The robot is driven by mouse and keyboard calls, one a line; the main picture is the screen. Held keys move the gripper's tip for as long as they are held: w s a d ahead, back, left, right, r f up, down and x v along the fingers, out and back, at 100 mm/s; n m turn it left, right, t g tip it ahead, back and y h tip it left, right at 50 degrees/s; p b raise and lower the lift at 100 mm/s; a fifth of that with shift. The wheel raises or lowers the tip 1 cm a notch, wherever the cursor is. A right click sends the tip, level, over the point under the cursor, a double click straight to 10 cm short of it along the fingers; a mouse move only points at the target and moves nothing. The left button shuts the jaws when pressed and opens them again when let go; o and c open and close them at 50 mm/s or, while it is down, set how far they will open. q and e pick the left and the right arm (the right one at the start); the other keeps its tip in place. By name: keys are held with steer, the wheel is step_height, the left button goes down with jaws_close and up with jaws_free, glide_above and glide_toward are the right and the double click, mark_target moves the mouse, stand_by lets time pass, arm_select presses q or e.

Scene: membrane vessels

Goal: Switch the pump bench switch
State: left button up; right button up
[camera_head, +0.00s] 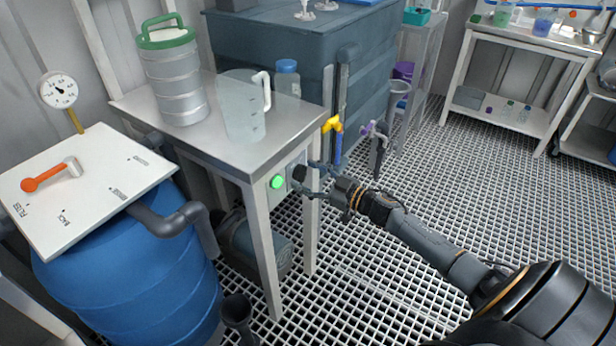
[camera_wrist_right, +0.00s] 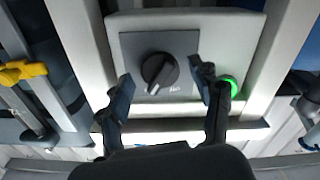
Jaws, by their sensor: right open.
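The pump bench switch is a black rotary knob (camera_wrist_right: 158,72) on a grey plate (camera_wrist_right: 184,44), seen in the right wrist view. A lit green button (camera_wrist_right: 230,84) sits beside it; it also shows in the head view (camera_head: 277,182) on the front of the steel bench (camera_head: 215,140). My right gripper (camera_wrist_right: 165,92) is open, with one finger on each side of the knob and gaps to it. In the head view my right gripper (camera_head: 312,178) is at the bench front and hides the knob. Whether the fingertips reach knob depth, I cannot tell. My left gripper is not in view.
A steel vessel with green handle (camera_head: 176,75), a clear jug (camera_head: 243,105) and a blue-capped bottle (camera_head: 287,78) stand on the bench. A motor-like pump (camera_head: 252,245) is below. A blue barrel (camera_head: 130,280) stands left; yellow-handled (camera_head: 332,124) and purple-handled valves are right. Grated floor is clear at right.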

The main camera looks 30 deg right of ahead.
steer(key=c, duration=1.2)
steer(key=shift+o, duration=0.2)
steer(key=shift+n, duration=0.4)
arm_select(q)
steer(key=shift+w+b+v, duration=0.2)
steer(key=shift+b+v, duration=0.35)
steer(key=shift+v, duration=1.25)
arm_select(e)
steer(key=shift+n, duration=5.7)
